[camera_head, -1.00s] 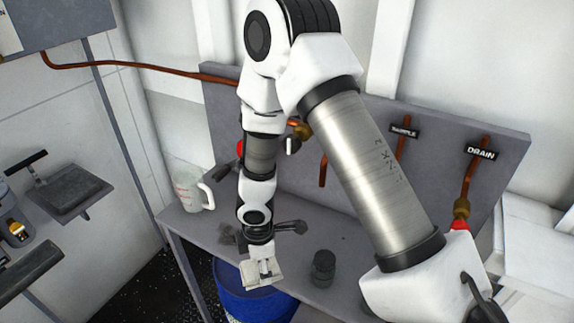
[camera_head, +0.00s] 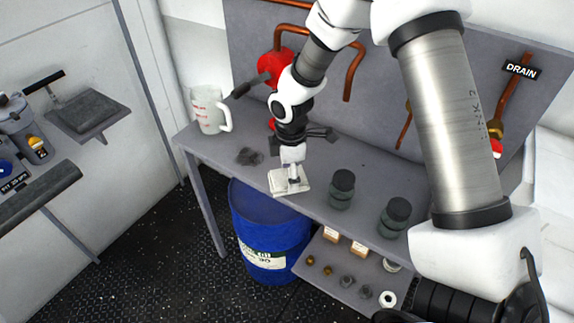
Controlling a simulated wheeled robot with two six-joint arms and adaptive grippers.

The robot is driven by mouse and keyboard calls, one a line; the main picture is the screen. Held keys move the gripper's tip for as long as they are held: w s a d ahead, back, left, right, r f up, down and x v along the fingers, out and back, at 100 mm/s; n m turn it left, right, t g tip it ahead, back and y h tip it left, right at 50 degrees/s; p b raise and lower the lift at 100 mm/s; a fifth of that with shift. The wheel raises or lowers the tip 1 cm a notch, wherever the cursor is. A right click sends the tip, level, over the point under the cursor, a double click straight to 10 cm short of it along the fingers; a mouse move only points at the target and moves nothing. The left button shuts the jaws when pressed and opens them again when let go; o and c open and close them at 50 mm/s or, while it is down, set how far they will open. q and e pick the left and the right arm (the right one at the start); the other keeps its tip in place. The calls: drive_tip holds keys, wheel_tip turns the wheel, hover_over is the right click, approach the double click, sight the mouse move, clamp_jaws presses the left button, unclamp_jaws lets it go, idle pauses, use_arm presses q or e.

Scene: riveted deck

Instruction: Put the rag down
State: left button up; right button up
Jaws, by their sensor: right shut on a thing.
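The rag (camera_head: 283,186) is a pale, folded, flat cloth at the front edge of the grey bench (camera_head: 330,207). My right gripper (camera_head: 293,183) points down and is shut on it. The rag is over the bench top near its front edge; I cannot tell whether it rests on the surface or hangs just above it. My left gripper is not in view.
A measuring jug (camera_head: 208,110) stands at the bench's left end, with a dark crumpled thing (camera_head: 249,156) near it. Dark jars (camera_head: 342,188) stand to the right of the rag. A blue drum (camera_head: 268,235) and a lower shelf (camera_head: 325,262) with small parts are below.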

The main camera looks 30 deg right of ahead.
drive_tip(key=w+d, duration=0.1)
drive_tip(key=w, duration=0.2)
drive_tip(key=w+d+p, duration=0.1)
drive_tip(key=w, duration=0.1)
drive_tip(key=shift+w+d+f, duration=0.15)
drive_tip(key=shift+d+f, duration=0.2)
wheel_tip(320, 180, down, 3)
drive_tip(key=shift+f+p, duration=0.15)
drive_tip(key=shift+p, duration=0.3)
drive_tip(key=shift+f, duration=0.15)
drive_tip(key=o, duration=1.1)
wheel_tip(320, 180, up, 12)
drive_tip(key=shift+r+b, duration=0.1)
drive_tip(key=shift+b, duration=0.85)
